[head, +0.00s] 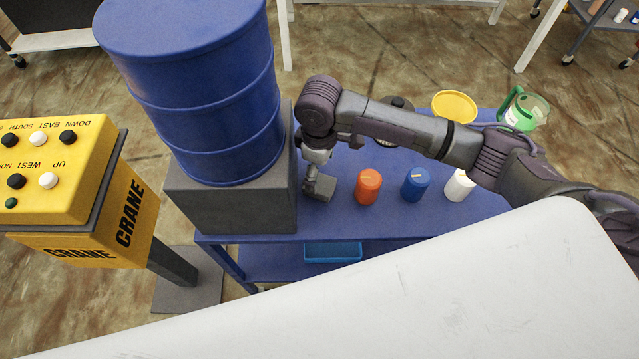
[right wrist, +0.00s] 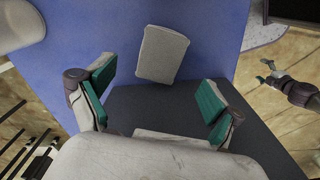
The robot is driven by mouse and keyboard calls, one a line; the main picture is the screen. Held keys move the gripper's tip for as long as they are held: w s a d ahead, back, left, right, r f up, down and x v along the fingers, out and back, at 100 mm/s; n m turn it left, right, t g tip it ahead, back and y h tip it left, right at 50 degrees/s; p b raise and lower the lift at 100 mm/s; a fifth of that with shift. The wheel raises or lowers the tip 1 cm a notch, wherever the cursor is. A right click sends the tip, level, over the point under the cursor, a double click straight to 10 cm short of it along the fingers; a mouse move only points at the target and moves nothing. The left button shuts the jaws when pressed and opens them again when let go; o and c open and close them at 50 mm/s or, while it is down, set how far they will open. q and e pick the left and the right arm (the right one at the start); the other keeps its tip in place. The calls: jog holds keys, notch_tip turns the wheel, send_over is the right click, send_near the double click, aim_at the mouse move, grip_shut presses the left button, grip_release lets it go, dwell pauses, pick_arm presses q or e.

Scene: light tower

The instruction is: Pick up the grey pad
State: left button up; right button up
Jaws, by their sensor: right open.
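The grey pad (right wrist: 162,54) is a small rounded block on the blue table, ahead of my right gripper (right wrist: 157,90) in the right wrist view. In the head view, the grey pad (head: 325,185) lies near the dark grey block's right side, just beside my right gripper (head: 309,187). The right gripper is open, its two teal fingers wide apart with nothing between them. The pad looks apart from both fingers. A small purple gripper with teal tips, seemingly my left gripper (right wrist: 266,71), shows at the right of the wrist view, too small to judge.
A blue drum (head: 195,90) stands on the dark grey block (head: 240,210), close left of the gripper. Orange (head: 368,187), blue (head: 415,184) and white (head: 459,186) cylinders stand right of the pad on the blue table (head: 340,220). A yellow crane control box (head: 60,170) stands left.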

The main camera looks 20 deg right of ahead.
aim_at(320, 183)
jog(key=shift+w+f, duration=0.1)
jog(key=shift+f, duration=0.65)
jog(key=f+p, duration=0.1)
jog(key=f, duration=0.3)
jog(key=shift+s+f, duration=0.15)
jog(key=shift+s, duration=0.05)
jog(key=shift+f, duration=0.35)
pick_arm(q)
jog(key=shift+w+a+r, duration=0.1)
jog(key=shift+w+r, duration=0.2)
jog(key=shift+w, duration=0.25)
jog(key=shift+w+a+r, duration=0.1)
jog(key=shift+w+r, duration=0.15)
jog(key=shift+w, duration=0.25)
jog(key=shift+s, duration=0.1)
pick_arm(e)
jog(key=shift+c, duration=0.2)
jog(key=shift+c, duration=1.2)
jog(key=c, duration=1.1)
pick_arm(q)
jog(key=shift+s, duration=0.25)
pick_arm(e)
jog(key=shift+o, duration=0.2)
